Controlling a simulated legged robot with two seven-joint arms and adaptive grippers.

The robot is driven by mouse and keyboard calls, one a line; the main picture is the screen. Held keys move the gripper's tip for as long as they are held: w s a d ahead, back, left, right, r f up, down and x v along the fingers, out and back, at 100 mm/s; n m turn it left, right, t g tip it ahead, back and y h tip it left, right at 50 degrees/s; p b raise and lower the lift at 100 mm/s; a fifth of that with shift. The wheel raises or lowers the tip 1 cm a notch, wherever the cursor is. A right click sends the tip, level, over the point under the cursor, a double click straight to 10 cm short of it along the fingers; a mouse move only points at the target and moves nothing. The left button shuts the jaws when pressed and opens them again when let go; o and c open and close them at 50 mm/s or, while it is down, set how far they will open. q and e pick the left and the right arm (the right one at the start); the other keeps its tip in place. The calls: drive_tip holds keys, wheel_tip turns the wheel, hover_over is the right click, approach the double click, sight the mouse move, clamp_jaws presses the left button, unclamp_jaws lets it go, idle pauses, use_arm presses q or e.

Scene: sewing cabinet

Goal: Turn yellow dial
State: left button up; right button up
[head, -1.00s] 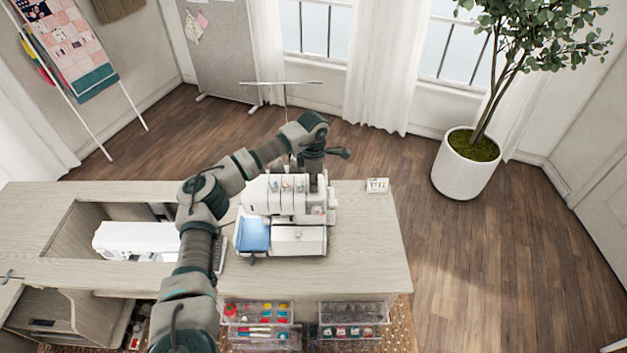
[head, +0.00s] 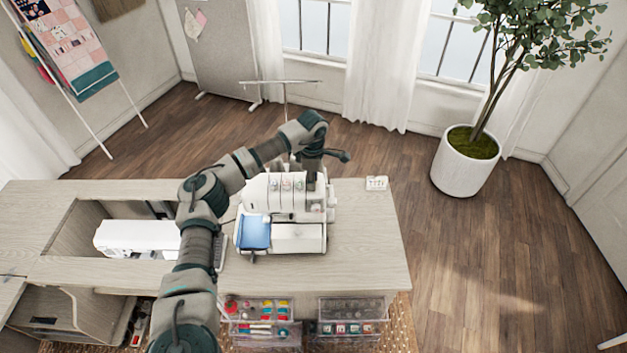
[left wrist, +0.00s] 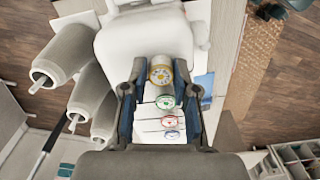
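The yellow dial (left wrist: 160,73) is on the white serger in the left wrist view. It lies between the two fingertips of my left gripper (left wrist: 159,78), one finger on each side. The fingers are apart, and a small gap seems to show beside the dial. A green dial (left wrist: 164,102), a red dial (left wrist: 169,122) and a blue dial (left wrist: 172,134) follow in a row. In the head view, the white serger (head: 298,237) stands on the table and my left gripper (head: 312,172) points down at its right top, hiding the yellow dial. My right gripper is not in view.
Several grey thread cones (left wrist: 64,52) stand close beside the serger. A white sewing machine (head: 137,238) sits in the cabinet recess. A small white card (head: 377,183) lies right of the serger; the table's right end is clear.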

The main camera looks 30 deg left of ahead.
use_arm(q)
drive_tip(key=shift+o, duration=1.3)
drive_tip(key=shift+a, duration=0.15)
wheel_tip(320, 180, up, 12)
drive_tip(key=shift+f, duration=0.15)
drive_tip(key=shift+w, duration=0.1)
